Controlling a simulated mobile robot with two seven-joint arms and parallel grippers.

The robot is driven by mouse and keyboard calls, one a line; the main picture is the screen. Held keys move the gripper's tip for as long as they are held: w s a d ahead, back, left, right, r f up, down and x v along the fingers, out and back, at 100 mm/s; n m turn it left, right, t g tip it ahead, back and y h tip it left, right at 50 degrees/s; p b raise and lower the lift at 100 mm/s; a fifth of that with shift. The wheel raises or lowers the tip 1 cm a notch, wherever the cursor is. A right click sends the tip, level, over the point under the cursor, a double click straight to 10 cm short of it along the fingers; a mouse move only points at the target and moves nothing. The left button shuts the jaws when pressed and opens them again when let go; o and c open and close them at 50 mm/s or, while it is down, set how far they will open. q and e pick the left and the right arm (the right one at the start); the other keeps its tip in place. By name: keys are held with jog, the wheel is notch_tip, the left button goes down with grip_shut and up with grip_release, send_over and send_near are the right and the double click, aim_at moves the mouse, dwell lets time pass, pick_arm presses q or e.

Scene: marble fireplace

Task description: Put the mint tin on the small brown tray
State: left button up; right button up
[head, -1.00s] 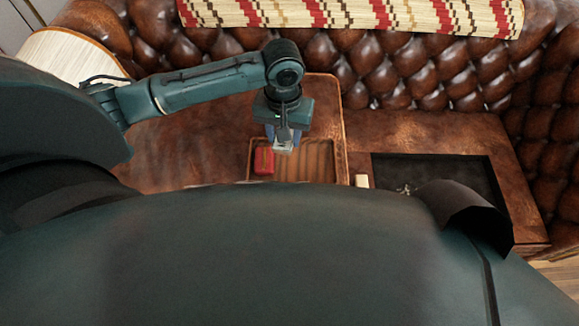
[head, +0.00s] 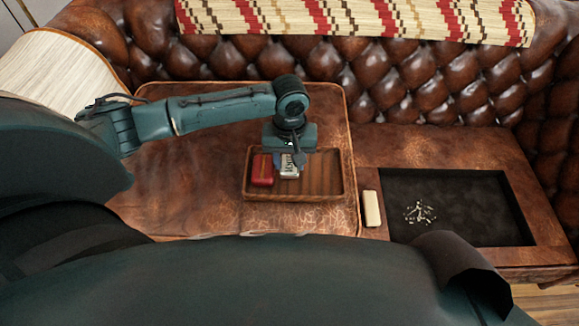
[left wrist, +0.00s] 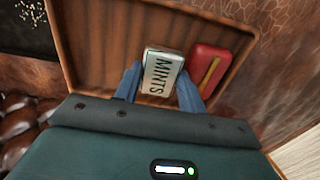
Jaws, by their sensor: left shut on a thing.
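The mint tin (head: 289,168) is white-silver with dark lettering; "MINTS" reads on it in the left wrist view (left wrist: 162,73). It is within the outline of the small brown wooden tray (head: 325,176), in its left half. My left gripper (head: 289,158) is over the tray, its blue fingers (left wrist: 160,88) shut on the tin's sides. I cannot tell whether the tin touches the tray floor. The tray also shows in the left wrist view (left wrist: 105,45). My right gripper is not in view.
A red tin-like object (head: 263,170) lies in the tray left of the mint tin; it shows close beside it in the left wrist view (left wrist: 209,68). A cream block (head: 371,208) and a dark recessed panel (head: 460,190) with small pale bits are at right. The tray's right half is clear.

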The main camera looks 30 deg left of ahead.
pick_arm(q)
notch_tip(320, 180, down, 2)
jog(key=shift+f, duration=0.15)
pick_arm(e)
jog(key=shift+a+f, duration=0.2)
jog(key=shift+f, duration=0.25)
pick_arm(q)
jog(key=shift+f, duration=0.1)
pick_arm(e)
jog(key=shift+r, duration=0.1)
pick_arm(q)
jog(key=o, duration=0.7)
